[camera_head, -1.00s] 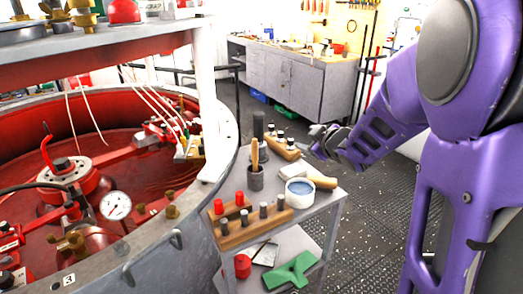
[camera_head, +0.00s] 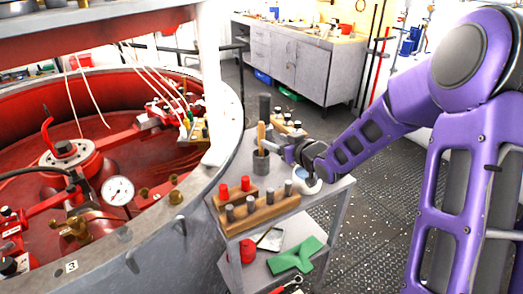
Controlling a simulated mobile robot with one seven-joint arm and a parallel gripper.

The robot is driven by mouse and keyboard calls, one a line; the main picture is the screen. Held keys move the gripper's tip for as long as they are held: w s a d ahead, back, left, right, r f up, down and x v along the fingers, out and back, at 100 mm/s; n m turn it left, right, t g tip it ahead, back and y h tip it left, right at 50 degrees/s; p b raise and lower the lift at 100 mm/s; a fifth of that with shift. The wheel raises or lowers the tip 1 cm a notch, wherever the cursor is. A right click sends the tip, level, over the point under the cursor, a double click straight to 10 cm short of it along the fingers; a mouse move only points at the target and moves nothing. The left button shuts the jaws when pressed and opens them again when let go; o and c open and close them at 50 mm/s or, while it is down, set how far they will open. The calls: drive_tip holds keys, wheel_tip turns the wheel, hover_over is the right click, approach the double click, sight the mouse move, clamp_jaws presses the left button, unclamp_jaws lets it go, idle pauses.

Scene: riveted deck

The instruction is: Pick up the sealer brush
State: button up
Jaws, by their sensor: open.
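A light wooden handle (camera_head: 261,134) stands upright in a small dark grey cup (camera_head: 261,161) on the grey cart. It looks like the sealer brush, but any bristles are hidden inside the cup. My gripper (camera_head: 284,150) is open, just right of the handle and cup, pointing left at about the height of the cup's rim. I cannot tell whether a finger touches the handle. My wrist partly covers the white tub (camera_head: 302,184) with blue contents to the right.
Wooden blocks holding red and grey pegs (camera_head: 258,211) line the cart's front. A dark cylinder (camera_head: 265,106) stands behind the cup. The lower shelf holds a green piece (camera_head: 295,255) and a red item. The big red vessel (camera_head: 100,150) rises close on the left.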

sight(263, 136)
drive_tip(key=x, duration=0.9)
drive_tip(key=shift+c, duration=0.2)
clamp_jaws()
idle(1.2)
